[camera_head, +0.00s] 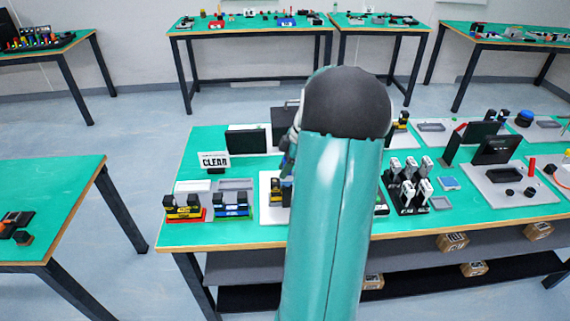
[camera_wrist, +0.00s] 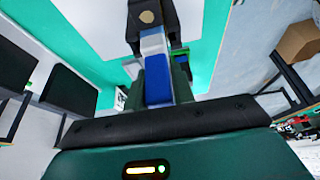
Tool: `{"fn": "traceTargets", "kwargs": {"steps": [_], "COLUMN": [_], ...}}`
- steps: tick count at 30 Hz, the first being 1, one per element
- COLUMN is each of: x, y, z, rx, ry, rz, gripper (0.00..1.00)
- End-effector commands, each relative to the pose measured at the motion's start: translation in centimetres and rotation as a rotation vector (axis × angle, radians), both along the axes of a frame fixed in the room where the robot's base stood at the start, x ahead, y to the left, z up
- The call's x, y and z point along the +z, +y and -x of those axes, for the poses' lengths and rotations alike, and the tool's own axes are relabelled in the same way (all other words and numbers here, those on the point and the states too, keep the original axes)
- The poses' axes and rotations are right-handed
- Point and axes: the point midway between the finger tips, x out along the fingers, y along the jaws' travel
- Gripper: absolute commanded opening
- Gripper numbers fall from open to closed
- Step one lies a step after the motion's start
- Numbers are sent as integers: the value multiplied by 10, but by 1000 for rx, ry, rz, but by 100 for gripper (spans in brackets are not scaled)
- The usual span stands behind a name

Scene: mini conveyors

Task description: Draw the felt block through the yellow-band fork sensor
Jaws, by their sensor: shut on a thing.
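A fork sensor with a yellow band (camera_head: 183,208) stands on a red base at the left front of the green table. A blue-banded fork sensor (camera_head: 231,206) stands just right of it. In the wrist view my gripper (camera_wrist: 160,66) is shut on a blue block with a pale grey end, apparently the felt block (camera_wrist: 157,84). A dark part with a tan spot (camera_wrist: 148,17) lies beyond the block; I cannot tell whether they touch. In the head view my arm hides the gripper's tips and the block.
A white sign reading CLEAR (camera_head: 214,161) and a dark screen (camera_head: 246,141) stand behind the sensors. A black rack with several white-topped devices (camera_head: 408,188) is right of my arm. Another dark screen (camera_head: 497,149) stands further right. The table's left back corner is clear.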

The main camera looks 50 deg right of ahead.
Motion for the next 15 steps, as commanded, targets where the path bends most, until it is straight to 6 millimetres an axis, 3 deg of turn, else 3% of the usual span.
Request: {"fn": "traceTargets", "kwargs": {"steps": [15], "x": [-19], "y": [0], "z": [0], "rx": [-1], "ry": [1], "rz": [-1], "gripper": [6]}}
